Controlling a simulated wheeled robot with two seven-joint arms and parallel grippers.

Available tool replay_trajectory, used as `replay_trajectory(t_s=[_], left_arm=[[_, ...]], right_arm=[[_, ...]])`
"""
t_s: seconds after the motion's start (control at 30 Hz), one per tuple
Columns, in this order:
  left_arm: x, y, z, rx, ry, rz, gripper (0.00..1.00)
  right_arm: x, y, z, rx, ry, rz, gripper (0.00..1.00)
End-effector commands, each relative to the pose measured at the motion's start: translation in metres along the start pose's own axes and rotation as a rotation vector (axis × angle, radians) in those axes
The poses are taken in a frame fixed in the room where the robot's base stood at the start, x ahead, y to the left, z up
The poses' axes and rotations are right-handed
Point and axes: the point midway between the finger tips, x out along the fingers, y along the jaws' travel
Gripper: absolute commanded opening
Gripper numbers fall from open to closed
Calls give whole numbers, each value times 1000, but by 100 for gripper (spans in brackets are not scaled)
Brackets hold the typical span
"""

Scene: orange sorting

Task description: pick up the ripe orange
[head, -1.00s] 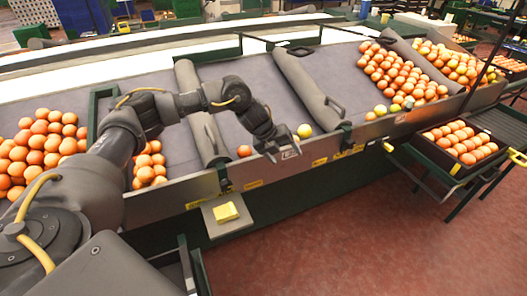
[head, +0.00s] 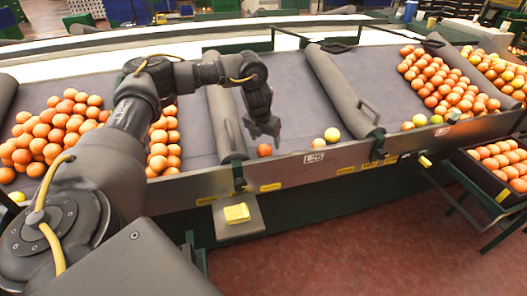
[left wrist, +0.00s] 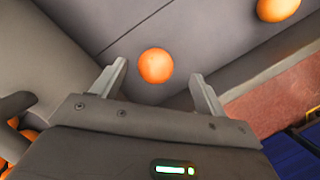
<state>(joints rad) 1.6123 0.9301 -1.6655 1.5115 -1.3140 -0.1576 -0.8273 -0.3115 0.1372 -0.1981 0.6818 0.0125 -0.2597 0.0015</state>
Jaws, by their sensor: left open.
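A ripe orange (head: 264,150) lies on the grey sorting table near its front edge, just right of a grey padded divider (head: 226,122). My left gripper (head: 264,139) is above and close to it, pointing down. In the left wrist view the same orange (left wrist: 155,65) lies ahead of and between the two spread fingertips (left wrist: 160,78), not gripped. My left gripper is open and empty. Two paler, yellowish fruits, one (head: 332,134) and another (head: 318,143), lie to the right in the same section. My right gripper is not in view.
Heaps of oranges (head: 60,125) lie left of the divider. Another padded divider (head: 343,90) stands to the right, with a large heap (head: 445,85) beyond it. The metal front rim (head: 290,170) runs close to the orange. A yellow block (head: 237,213) sits on a small shelf below.

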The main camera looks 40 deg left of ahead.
Motion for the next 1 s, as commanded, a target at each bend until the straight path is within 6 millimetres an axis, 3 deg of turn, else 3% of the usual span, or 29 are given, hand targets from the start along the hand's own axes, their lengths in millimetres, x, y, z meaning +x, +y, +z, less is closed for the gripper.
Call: replay_trajectory(t_s=[0.17, 0.5, 0.8, 1.0], left_arm=[[4, 0, -1, -1, 0, 0, 74], [48, 6, -9, -4, 2, 1, 74], [54, 6, -9, -4, 0, 0, 74], [53, 5, -9, -4, 0, 0, 49]], right_arm=[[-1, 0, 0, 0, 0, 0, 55], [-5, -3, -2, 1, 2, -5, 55], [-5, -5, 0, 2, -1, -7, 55], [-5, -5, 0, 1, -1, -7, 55]])
